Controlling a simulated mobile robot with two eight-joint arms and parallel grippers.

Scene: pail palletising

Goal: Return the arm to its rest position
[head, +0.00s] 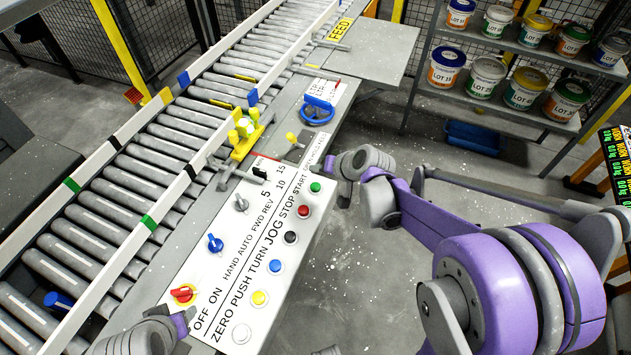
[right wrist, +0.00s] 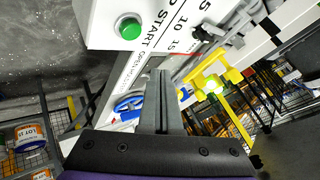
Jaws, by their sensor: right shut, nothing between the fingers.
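My right arm (head: 505,285), purple and grey, comes in from the right in the head view. Its gripper (head: 345,190) is beside the right edge of the control panel, near the green START button (head: 315,187). In the right wrist view the two grey fingers (right wrist: 162,85) are together with nothing between them. The green button (right wrist: 130,27) shows above and left of the fingertips, apart from them in the picture.
The white control panel (head: 225,262) carries several buttons and knobs. A blue handwheel (head: 318,110) and a yellow fixture (head: 245,135) stand beyond it. The roller conveyor (head: 160,150) runs along the left. A shelf (head: 520,45) holds labelled pails. Open floor (head: 365,290) lies right of the panel.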

